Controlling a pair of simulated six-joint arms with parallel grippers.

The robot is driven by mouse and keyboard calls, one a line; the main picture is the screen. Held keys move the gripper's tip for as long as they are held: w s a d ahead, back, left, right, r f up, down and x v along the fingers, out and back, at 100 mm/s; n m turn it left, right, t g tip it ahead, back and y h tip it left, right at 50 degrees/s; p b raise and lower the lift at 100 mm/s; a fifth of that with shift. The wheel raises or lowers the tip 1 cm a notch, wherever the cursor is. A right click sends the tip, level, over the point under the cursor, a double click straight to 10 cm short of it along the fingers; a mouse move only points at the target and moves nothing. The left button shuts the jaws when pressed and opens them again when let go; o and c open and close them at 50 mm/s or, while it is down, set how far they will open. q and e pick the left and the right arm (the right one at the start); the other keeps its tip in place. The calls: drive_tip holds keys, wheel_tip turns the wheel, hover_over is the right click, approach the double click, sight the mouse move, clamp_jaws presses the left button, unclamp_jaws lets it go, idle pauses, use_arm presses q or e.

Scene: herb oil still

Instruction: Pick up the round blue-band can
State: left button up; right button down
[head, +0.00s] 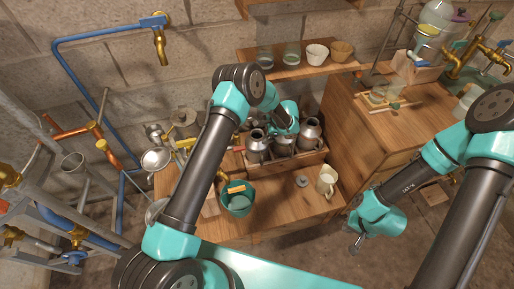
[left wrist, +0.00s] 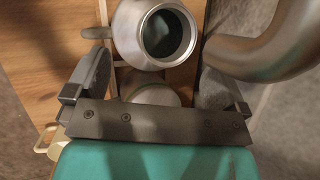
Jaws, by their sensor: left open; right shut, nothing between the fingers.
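A wooden crate (head: 290,163) on the bench holds several metal cans (head: 311,131). I cannot make out a blue band on any of them, so I cannot tell which is the round blue-band can. My left gripper (head: 285,128) is over the crate; its fingers are mostly hidden in the head view. In the left wrist view it is open, and a grey metal can with a round open mouth (left wrist: 150,22) shows between and beyond the fingertips. A paler rounded top (left wrist: 152,92) lies nearer the palm. My right gripper (head: 355,243) is shut and empty, right of the bench.
A teal pot (head: 238,206), a grey disc (head: 301,181) and a cream jug (head: 326,177) stand in front of the crate. A large curved metal surface (left wrist: 265,50) lies close by the right finger. A wall shelf (head: 290,66) with glasses and bowls is behind.

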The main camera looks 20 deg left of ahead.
sight(259, 135)
use_arm(q)
drive_tip(key=x, duration=0.4)
drive_tip(key=shift+a+f, duration=0.3)
drive_tip(key=shift+c, duration=0.2)
drive_tip(key=c, duration=1.8)
clamp_jaws()
drive_tip(key=shift+r, duration=0.2)
